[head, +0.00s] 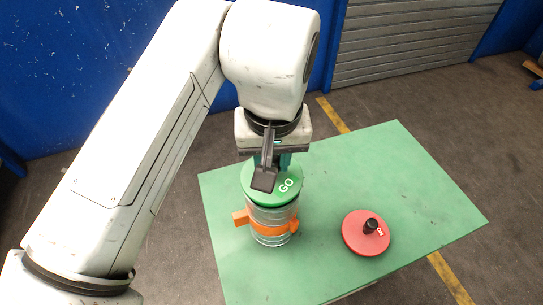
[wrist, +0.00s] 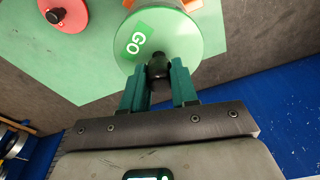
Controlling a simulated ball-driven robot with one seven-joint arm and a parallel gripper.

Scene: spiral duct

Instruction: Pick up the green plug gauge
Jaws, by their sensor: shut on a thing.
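The green plug gauge (head: 258,192) is a green disc marked GO, at the top end of an upright silver spiral duct (head: 271,218). I cannot tell whether the disc touches the duct's rim. In the wrist view the green plug gauge (wrist: 170,35) shows its face and a black knob. My gripper (head: 286,160) is above it, and in the wrist view my gripper (wrist: 158,84) has its teal fingers shut on either side of the knob. The black part at my wrist hides some of the disc in the head view.
An orange clamp (head: 240,217) wraps the duct and sticks out on the sides. A red gauge (head: 357,238) with a black knob lies to the right on the green table (head: 420,205). The table's right part is clear. A grey shutter (head: 410,40) and blue walls stand behind.

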